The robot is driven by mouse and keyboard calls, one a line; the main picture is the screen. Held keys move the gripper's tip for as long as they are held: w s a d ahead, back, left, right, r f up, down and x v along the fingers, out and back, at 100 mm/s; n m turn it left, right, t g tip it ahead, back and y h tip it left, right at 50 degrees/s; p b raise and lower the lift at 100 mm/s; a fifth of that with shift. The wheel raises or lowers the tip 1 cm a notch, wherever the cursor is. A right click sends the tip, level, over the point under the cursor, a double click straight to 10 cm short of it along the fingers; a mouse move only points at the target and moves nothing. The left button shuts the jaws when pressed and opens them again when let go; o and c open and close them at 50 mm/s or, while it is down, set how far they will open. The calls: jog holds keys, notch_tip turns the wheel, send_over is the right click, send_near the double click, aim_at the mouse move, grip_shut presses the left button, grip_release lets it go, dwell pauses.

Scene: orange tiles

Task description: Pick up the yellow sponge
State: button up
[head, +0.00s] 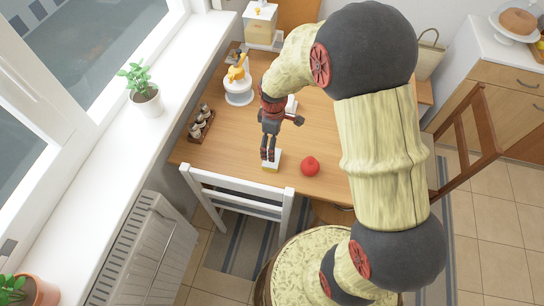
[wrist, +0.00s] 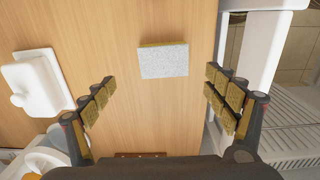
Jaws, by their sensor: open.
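The yellow sponge (wrist: 164,61) lies flat on the wooden table, with a pale grey-white top face and a thin yellow edge. In the head view the sponge (head: 277,161) shows near the table's front edge, partly hidden by my gripper (head: 267,154). In the wrist view my gripper (wrist: 160,95) is open, with its two ridged fingers wide apart and nothing between them. The sponge appears ahead of the fingertips, between their lines and apart from both. The exact height of the fingers above it is hard to tell.
A white lidded dish (wrist: 38,85) stands left of the sponge in the wrist view. A red round object (head: 310,166) lies right of my gripper. A white chair (head: 238,193) stands at the table edge. A spice rack (head: 201,123) and white stand (head: 238,88) are at left.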

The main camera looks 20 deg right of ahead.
jog(key=shift+n, duration=0.3)
notch_tip(320, 180, down, 5)
jog(key=shift+r+b, duration=0.1)
jog(key=shift+b, duration=0.3)
jog(key=f, duration=0.1)
jog(key=f+b, duration=0.1)
jog(key=f, duration=0.1)
jog(key=f+b, duration=0.1)
jog(key=f, duration=0.1)
jog(key=shift+s+a, duration=0.15)
jog(key=shift+a, duration=0.1)
jog(key=shift+r, duration=0.1)
jog(key=shift+c, duration=0.6)
jog(key=c, duration=0.7)
jog(key=shift+c, duration=0.5)
